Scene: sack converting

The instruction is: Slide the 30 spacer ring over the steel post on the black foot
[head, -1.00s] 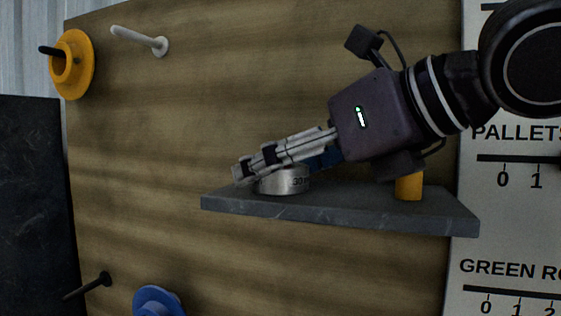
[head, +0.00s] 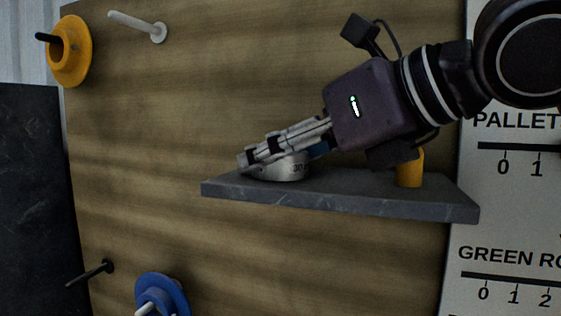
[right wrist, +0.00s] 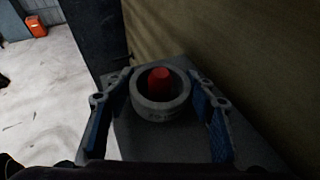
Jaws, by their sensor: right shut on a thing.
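The spacer ring (head: 284,171) is a short grey metal ring marked 30, on or just above the dark stone-like shelf (head: 340,198). In the right wrist view the ring (right wrist: 160,108) sits between my fingers, with a red peg-like thing (right wrist: 159,79) showing inside its opening. My right gripper (head: 262,152) reaches in from the right, slanting down to the left, and is shut on the ring. Its fingers hide the ring's top in the head view. I see no steel post or black foot in these views. My left gripper is not in view.
A yellow cylinder (head: 410,170) stands on the shelf's right part, close under my arm. On the wooden board are a yellow flanged piece (head: 72,50), a pale peg (head: 138,25), a black peg (head: 90,274) and a blue flanged piece (head: 163,292). A marked panel (head: 510,200) is at right.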

